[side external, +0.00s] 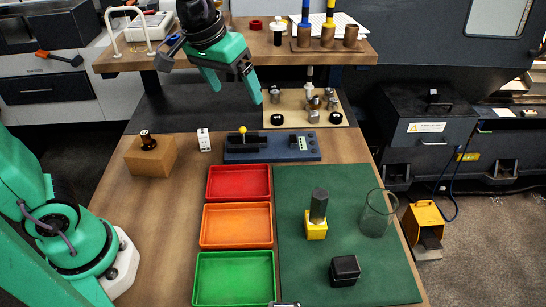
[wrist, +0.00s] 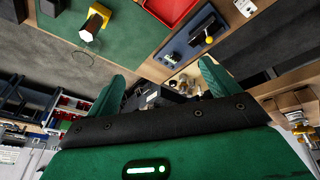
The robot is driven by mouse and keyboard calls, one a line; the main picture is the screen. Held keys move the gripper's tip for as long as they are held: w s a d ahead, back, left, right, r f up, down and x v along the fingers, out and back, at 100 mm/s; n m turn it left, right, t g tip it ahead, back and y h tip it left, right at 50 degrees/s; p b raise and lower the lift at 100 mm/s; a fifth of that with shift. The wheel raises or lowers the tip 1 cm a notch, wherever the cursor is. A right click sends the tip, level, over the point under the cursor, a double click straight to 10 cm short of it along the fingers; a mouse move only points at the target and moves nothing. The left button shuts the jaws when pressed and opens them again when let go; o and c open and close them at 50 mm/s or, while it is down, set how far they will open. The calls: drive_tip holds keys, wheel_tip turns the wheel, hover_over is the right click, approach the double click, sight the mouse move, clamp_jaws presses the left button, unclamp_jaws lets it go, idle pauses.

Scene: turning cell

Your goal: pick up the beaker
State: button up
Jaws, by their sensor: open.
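The beaker (side external: 378,213) is a clear glass, standing upright on the right part of the green mat (side external: 298,268) in the side view. In the wrist view, a faint clear outline beside the yellow block may be the beaker, but I cannot tell for sure. My gripper (side external: 236,85) is open, with green fingers apart and nothing between them. It is raised at the back of the table, in front of the wooden shelf, well behind and left of the beaker. Its fingers also show in the wrist view (wrist: 162,84).
A yellow block (side external: 316,231) with a dark grey piece on top stands left of the beaker; a black block (side external: 345,270) lies nearer. Red (side external: 239,182), orange (side external: 236,226) and green (side external: 234,278) trays line the mat's left. A blue fixture (side external: 272,147) and wooden shelf (side external: 235,56) lie behind.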

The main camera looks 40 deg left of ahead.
drive_tip(key=w+d+f+g, duration=0.1)
drive_tip(key=w+d+f, duration=0.1)
drive_tip(key=w+d, duration=0.5)
drive_tip(key=n+g, duration=0.2)
drive_tip(key=g, duration=0.1)
approach(387, 192)
drive_tip(key=s+f, duration=0.3)
drive_tip(key=f, duration=0.4)
drive_tip(key=shift+d+f+y, duration=0.1)
drive_tip(key=shift+d+y, duration=0.2)
drive_tip(key=shift+d, duration=0.35)
drive_tip(key=shift+s+f, duration=0.15)
drive_tip(key=shift+f, duration=3.75)
drive_tip(key=c, duration=1.1)
drive_tip(key=shift+r, duration=0.15)
